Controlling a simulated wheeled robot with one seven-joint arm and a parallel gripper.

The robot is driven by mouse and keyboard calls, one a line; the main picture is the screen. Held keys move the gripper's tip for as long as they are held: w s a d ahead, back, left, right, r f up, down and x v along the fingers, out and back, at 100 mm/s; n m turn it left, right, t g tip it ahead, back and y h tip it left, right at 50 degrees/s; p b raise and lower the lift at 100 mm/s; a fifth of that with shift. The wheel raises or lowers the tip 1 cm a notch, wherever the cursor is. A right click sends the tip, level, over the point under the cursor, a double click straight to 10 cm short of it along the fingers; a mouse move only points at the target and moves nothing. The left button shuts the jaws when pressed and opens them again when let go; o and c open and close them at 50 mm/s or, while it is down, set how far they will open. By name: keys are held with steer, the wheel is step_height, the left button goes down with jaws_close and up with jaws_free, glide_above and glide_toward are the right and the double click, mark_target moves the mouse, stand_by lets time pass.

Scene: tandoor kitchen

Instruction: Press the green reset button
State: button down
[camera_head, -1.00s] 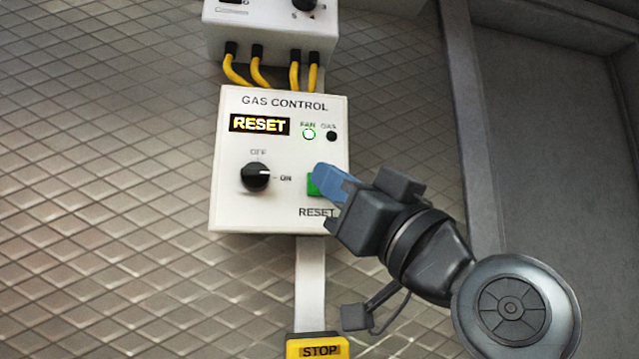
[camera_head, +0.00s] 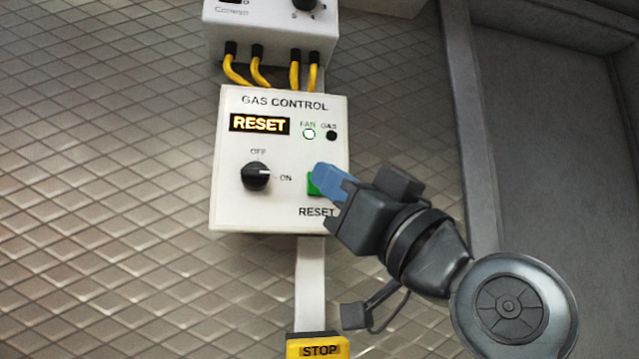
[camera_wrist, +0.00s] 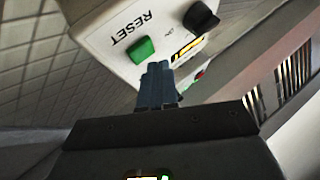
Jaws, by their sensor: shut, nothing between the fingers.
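The green reset button (camera_head: 314,184) is on the lower right of the white gas control box (camera_head: 231,208), above the word RESET. My gripper (camera_head: 322,176) is shut and empty, its blue fingertips in front of the button and covering its right part in the head view. In the wrist view the green button (camera_wrist: 142,50) shows whole, and the blue fingertips (camera_wrist: 157,68) lie just beside and below it in the picture. A gap seems to remain between fingertips and button; I cannot tell its depth. The box's display (camera_head: 259,124) reads RESET.
A black knob (camera_head: 256,176) on the box points toward ON. The FAN lamp (camera_head: 309,134) is lit; the GAS lamp (camera_head: 331,135) is dark. Yellow cables (camera_head: 237,72) run up to another white box (camera_head: 262,38). A yellow STOP label (camera_head: 319,350) is below. The wall is tiled.

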steer(key=shift+w+a, duration=0.1)
steer(key=shift+w, duration=0.25)
steer(key=shift+w+a+b, duration=0.1)
steer(key=shift+w+b, duration=0.25)
steer(key=shift+w, duration=0.05)
stand_by(0.8)
steer(key=shift+s, duration=0.1)
steer(key=shift+s+d, duration=0.2)
steer(key=shift+s, duration=0.5)
steer(key=shift+s, duration=0.1)
steer(key=shift+s+d+p, duration=0.2)
steer(key=shift+s+d, duration=0.05)
steer(key=shift+s, duration=0.5)
steer(key=shift+s+d+p, duration=0.15)
steer(key=shift+s+d, duration=0.05)
steer(key=shift+s, duration=0.6)
steer(key=shift+s+d+p, duration=0.2)
steer(key=shift+s+d, duration=0.05)
steer(key=shift+s, duration=0.5)
